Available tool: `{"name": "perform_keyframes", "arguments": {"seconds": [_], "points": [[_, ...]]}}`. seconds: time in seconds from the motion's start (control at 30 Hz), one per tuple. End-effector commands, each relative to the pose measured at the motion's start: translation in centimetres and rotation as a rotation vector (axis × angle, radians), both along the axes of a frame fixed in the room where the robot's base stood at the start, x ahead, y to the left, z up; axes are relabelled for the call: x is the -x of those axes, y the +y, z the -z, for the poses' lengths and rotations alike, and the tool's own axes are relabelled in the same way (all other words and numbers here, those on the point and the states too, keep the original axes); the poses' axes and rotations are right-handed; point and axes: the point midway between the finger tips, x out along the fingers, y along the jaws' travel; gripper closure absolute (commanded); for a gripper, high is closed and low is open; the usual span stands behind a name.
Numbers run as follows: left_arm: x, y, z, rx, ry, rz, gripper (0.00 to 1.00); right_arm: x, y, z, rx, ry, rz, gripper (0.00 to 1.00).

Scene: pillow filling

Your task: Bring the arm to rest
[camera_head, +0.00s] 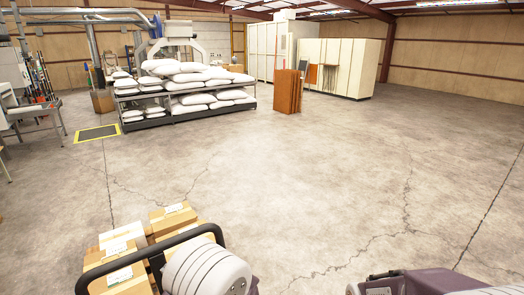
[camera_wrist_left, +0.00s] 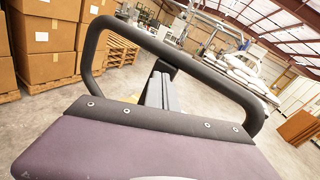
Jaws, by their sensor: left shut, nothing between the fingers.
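My left gripper (camera_head: 156,262) is at the bottom left of the head view, inside a black loop-shaped guard beside my pale rounded arm link. Its dark fingers also show in the left wrist view (camera_wrist_left: 160,90), pressed together with nothing between them. The guard arches around them above a purple housing. The fingers point out over the floor, apart from the shelving. A purple part of my right arm shows at the bottom right of the head view; its fingers are outside the picture.
Cardboard boxes (camera_head: 172,217) stand below and behind the left gripper; stacked boxes (camera_wrist_left: 45,45) also show in the wrist view. White sacks (camera_head: 190,85) fill a low rack further back. Brown panels (camera_head: 287,91) stand near pale cabinets (camera_head: 340,66). The middle floor is clear.

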Motion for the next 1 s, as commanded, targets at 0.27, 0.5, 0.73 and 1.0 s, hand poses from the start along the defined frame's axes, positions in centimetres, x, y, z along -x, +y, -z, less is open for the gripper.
{"name": "perform_keyframes", "arguments": {"seconds": [0.27, 0.5, 0.73, 1.0], "points": [[10.9, 10.2, 2.3, 0.358, -0.095, -0.592, 1.00, 0.0, 0.0, 1.7, 0.000, 0.000, 0.000, 0.69], [19.6, 1.6, 12.0, 1.267, -0.470, -1.319, 1.00, 0.0, 0.0, 2.9, 0.000, 0.001, 0.000, 0.69], [14.0, -5.4, 13.4, 1.695, -0.742, -1.467, 1.00, 0.0, 0.0, 2.7, 0.000, 0.000, 0.000, 0.69], [13.1, -5.5, 13.3, 1.725, -0.761, -1.444, 1.00, 0.0, 0.0, 2.7, 0.000, 0.000, 0.000, 0.69]]}}
